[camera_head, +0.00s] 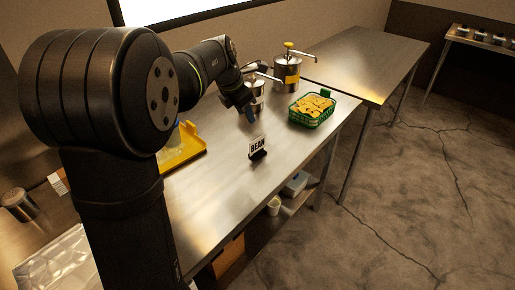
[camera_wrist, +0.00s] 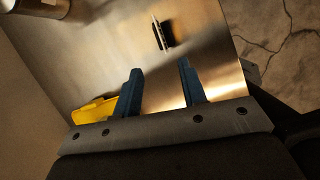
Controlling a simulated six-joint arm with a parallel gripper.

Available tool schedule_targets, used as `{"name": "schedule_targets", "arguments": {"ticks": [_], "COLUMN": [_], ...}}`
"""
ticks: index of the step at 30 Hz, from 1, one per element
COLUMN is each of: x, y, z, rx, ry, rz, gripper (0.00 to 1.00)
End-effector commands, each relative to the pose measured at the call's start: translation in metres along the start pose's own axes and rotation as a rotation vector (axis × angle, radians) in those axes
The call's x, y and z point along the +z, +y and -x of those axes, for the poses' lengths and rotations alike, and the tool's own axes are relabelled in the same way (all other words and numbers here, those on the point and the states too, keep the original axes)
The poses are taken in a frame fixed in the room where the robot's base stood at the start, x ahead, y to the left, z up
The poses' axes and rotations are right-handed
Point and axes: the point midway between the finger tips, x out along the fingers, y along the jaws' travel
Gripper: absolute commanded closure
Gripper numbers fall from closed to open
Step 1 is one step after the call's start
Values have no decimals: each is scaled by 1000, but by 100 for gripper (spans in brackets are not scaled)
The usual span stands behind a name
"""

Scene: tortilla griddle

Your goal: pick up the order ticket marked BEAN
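The order ticket marked BEAN (camera_head: 257,146) is a small white card with dark letters, upright in a black holder (camera_head: 258,155) on the steel table (camera_head: 215,198). In the wrist view the ticket (camera_wrist: 156,30) is seen nearly edge-on from above, with its black holder (camera_wrist: 164,36) beside it, beyond my fingertips. My gripper (camera_wrist: 160,66) has its two blue fingers spread wide with nothing between them. In the head view my gripper (camera_head: 246,108) is above the table, behind the ticket and to its left. The ticket and gripper are apart.
A green basket (camera_head: 312,122) of yellow chips stands right of the ticket. Steel pump pots, one with a yellow band (camera_head: 287,74), stand behind. A yellow tray (camera_head: 182,152) lies to the left. The table around the ticket is clear; its front edge is close by.

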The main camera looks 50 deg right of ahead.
Motion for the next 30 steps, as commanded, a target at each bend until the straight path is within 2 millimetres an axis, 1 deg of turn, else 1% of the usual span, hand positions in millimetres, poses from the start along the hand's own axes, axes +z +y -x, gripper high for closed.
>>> {"name": "schedule_targets", "arguments": {"ticks": [3,5,7,11,18,21,25,30], "x": [0,0,0,0,1,1,2,1], "y": [4,4,4,3,2,2,2,2], "z": [0,-2,-8,-33,-86,-104,-118,-125], "rx": [-14,-19,-21,-22,-22,-21,-20,-19], "ry": [-11,-12,-12,-10,-10,-11,-12,-12], "rz": [102,127,137,137,136,136,135,134], "gripper": [62,62,62,62,62,62,62,62]}}
